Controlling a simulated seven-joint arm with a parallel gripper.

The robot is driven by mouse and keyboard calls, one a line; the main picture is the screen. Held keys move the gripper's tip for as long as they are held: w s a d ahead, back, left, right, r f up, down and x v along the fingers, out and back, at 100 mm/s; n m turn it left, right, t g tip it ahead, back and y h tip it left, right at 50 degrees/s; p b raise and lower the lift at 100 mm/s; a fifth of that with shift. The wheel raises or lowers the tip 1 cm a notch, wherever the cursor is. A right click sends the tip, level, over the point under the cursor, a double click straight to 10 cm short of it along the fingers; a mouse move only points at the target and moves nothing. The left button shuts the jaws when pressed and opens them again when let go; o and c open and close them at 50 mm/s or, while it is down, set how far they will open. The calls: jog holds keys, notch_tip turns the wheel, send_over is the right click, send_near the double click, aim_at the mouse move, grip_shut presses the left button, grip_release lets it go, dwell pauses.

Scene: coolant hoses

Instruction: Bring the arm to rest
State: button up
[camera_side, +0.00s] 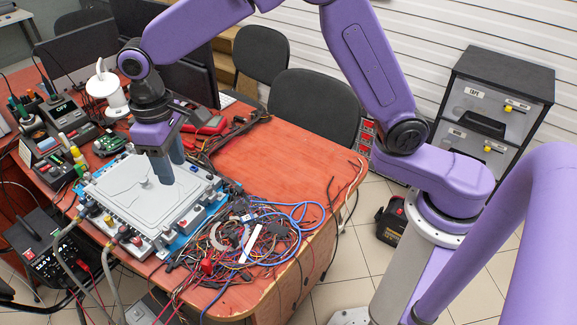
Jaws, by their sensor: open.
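My gripper (168,165) hangs at the end of my purple arm, pointing down above the grey panel of a boxy unit (128,195) on the table. Its two dark fingers are apart and I see nothing between them. I cannot tell exactly how far the fingertips are above the panel. Coolant hoses with fittings (62,236) run off the unit's front left side and down past the table edge.
A tangle of coloured wires (262,240) lies right of the unit. The reddish table (270,160) is mostly clear at its right. Chairs (315,100) and a drawer cabinet (495,100) are beyond.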

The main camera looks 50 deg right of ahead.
jog(key=s+d+n, duration=0.3)
jog(key=s+d, duration=0.8)
jog(key=s, duration=0.3)
jog(key=s+d+r+n, duration=0.1)
jog(key=s+d+n, duration=0.2)
jog(key=s+d, duration=0.8)
jog(key=s, duration=0.3)
jog(key=shift+s+d, duration=0.2)
jog(key=shift+d, duration=0.15)
